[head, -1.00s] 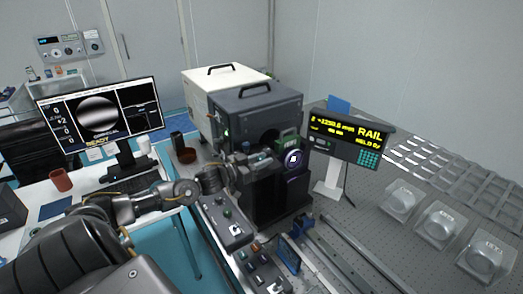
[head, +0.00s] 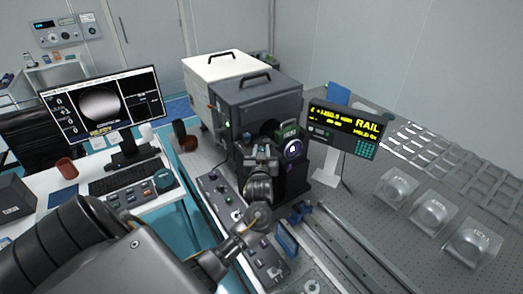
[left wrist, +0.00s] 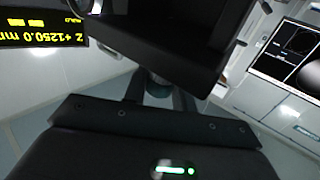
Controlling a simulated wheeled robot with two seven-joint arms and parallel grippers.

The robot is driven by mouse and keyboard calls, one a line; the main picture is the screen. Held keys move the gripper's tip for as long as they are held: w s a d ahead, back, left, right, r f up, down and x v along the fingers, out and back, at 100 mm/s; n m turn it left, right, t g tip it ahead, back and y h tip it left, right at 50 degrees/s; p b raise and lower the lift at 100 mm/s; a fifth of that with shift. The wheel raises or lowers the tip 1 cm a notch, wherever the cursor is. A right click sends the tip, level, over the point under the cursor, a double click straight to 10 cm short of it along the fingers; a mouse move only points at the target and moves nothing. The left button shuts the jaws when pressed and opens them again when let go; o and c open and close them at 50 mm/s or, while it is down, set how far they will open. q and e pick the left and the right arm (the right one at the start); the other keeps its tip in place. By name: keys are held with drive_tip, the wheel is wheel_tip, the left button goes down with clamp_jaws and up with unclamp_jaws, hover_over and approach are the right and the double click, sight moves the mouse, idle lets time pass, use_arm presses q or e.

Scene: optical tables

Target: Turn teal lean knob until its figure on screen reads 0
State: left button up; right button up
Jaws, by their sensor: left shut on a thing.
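My left gripper (head: 262,152) is shut at the front of the dark instrument housing, below and left of a round lens with a violet rim (head: 292,149). In the left wrist view its two fingers (left wrist: 158,100) close on a small dark round part under the black housing. I take this for the teal lean knob (left wrist: 157,84); it is mostly hidden and its teal colour does not show. The screen (head: 100,104) at the left shows a grey disc with a soft light-dark shading and a column of small figures, too blurred to read surely. My right gripper is not in view.
A readout (head: 345,130) marked RAIL stands right of the housing; the left wrist view reads Z +1250.0 mm. Control boxes (head: 222,198) and rails (head: 340,240) lie in front. Several clear-cased domes (head: 432,214) stand on the right of the table.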

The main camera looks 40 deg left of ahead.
use_arm(q)
drive_tip(key=n+g+y, duration=0.2)
drive_tip(key=g+y, duration=0.1)
drive_tip(key=shift+w+d+n+b, duration=0.1)
drive_tip(key=shift+n+b, duration=0.3)
drive_tip(key=shift+f+n+g+y+b, duration=0.15)
drive_tip(key=shift+n+g+y+b, duration=0.55)
drive_tip(key=shift+n+g, duration=0.3)
drive_tip(key=n+g+y+b, duration=0.1)
drive_tip(key=g+b, duration=0.1)
drive_tip(key=n+g+b, duration=0.2)
drive_tip(key=g+b, duration=0.1)
drive_tip(key=shift+g+y, duration=0.3)
drive_tip(key=shift+y, duration=0.1)
drive_tip(key=shift+n+g+b, duration=0.7)
drive_tip(key=shift+g+b, duration=0.2)
drive_tip(key=shift+r, duration=0.25)
drive_tip(key=shift+r, duration=0.1)
drive_tip(key=o, duration=0.7)
drive_tip(key=shift+o, duration=1.4)
drive_tip(key=shift+a, duration=0.2)
